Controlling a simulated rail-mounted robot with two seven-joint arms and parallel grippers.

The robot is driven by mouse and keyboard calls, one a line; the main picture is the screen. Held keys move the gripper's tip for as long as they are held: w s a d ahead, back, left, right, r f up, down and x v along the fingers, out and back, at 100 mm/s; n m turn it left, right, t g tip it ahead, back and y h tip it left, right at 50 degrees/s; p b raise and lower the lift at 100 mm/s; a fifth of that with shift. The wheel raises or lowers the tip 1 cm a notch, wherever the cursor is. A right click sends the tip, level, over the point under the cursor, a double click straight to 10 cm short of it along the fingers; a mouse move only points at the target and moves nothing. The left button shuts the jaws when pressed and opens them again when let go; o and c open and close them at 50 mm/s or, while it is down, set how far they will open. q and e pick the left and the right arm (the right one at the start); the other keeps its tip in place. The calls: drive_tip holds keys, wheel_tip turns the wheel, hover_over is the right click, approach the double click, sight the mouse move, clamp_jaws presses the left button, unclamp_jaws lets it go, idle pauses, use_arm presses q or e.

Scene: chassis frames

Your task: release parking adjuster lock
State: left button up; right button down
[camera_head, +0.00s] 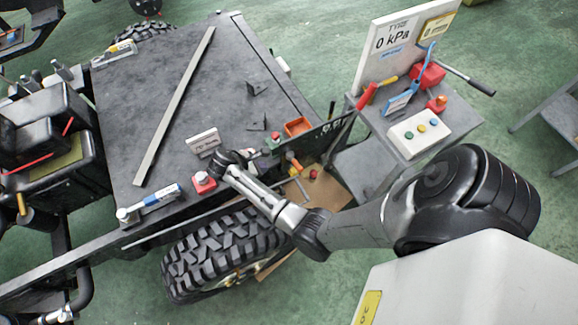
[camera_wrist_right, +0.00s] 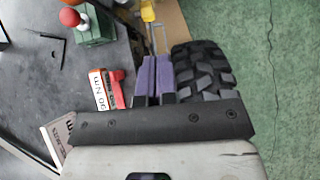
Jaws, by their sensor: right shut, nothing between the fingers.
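My right gripper (camera_head: 246,156) reaches over the right edge of the dark chassis deck in the head view. Its purple fingers (camera_wrist_right: 152,76) are shut with nothing between them. In the wrist view a red part (camera_wrist_right: 117,82) with a white lettered label (camera_wrist_right: 100,90) lies just left of the fingers; whether they touch, I cannot tell. Which part is the parking adjuster lock is not clear. A dark panel with white lettering (camera_head: 325,135) stands along the deck edge, and a yellow-orange handle (camera_head: 293,160) is beyond the fingers. My left gripper is not in view.
A green box with a red knob (camera_wrist_right: 95,25) is ahead of the fingers. The large tyre (camera_head: 220,252) is below. A grey stand (camera_head: 385,135) with controls is at the right.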

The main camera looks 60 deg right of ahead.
sight(296, 163)
drive_tip(key=shift+f, duration=0.1)
drive_tip(key=s+d+r+x, duration=0.1)
drive_tip(key=x, duration=1.2)
drive_tip(key=shift+d+r, duration=0.25)
drive_tip(key=shift+r, duration=0.1)
drive_tip(key=shift+s, duration=0.1)
